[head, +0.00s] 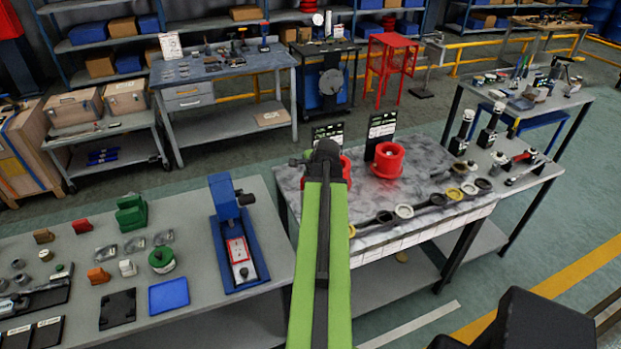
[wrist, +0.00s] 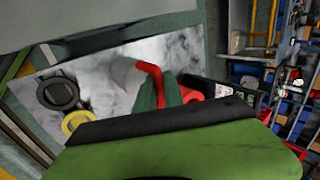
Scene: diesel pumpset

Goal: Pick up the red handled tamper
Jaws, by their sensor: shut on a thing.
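In the wrist view the red handled tamper shows as a bent red handle (wrist: 150,72) beside a pale grey rounded part. My gripper (wrist: 165,92), with green fingers, is shut on it at the red handle. The fingers and the dark wrist edge hide part of the tamper. The marble-topped table (wrist: 100,98) lies behind it; I cannot tell whether the tamper touches the top. In the head view my green arm reaches over this table (head: 440,215) and hides the gripper's jaws and the tamper.
A red flanged cylinder (head: 387,160) stands on the marble top by a dark sign (head: 380,133), with a second red one partly behind my arm. Several dark and yellow rings (head: 455,194) lie along the front. A blue press (head: 235,235) stands on the left bench.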

